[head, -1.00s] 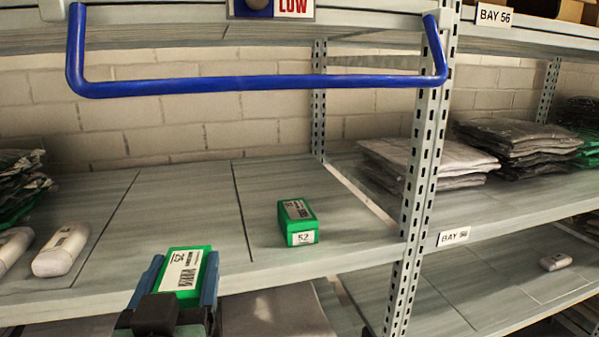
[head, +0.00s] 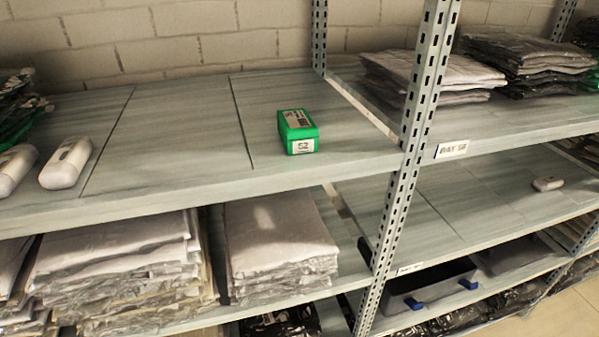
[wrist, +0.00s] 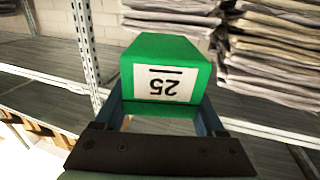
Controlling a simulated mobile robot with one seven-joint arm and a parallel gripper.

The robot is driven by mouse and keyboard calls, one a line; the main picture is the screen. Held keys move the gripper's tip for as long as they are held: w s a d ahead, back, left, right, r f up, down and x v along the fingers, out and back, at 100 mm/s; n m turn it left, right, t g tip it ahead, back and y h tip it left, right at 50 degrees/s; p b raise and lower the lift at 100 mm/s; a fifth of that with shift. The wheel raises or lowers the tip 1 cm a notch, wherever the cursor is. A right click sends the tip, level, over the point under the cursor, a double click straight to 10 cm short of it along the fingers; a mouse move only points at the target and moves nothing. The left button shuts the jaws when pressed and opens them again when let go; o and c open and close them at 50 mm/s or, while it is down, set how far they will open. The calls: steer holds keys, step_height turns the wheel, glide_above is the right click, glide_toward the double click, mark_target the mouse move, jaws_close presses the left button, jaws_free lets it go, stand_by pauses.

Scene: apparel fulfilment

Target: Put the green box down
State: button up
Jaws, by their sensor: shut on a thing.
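A green box (wrist: 166,75) with a white label reading 52 is held in my gripper (wrist: 166,112) in the wrist view. The label appears upside down there. The gripper's two fingers are shut on the box's sides. The held box and my gripper are out of the head view. Another green box (head: 297,132), also labelled 52, rests on the upper shelf (head: 180,135) in the head view, near the right end of that bay.
White rounded items (head: 65,163) lie at the upper shelf's left. Stacks of bagged garments (head: 280,240) fill the shelf below. A perforated upright (head: 405,150) divides the bays. A dark bin (head: 430,285) sits lower right. The upper shelf's middle is clear.

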steer(key=f, duration=0.2)
steer(key=s+d+f, duration=0.2)
steer(key=f, duration=0.1)
steer(key=shift+f, duration=0.35)
step_height(320, 180, down, 7)
steer(key=b, duration=0.7)
steer(key=shift+w+b, duration=0.15)
steer(key=shift+b, duration=0.25)
steer(key=shift+a, duration=0.15)
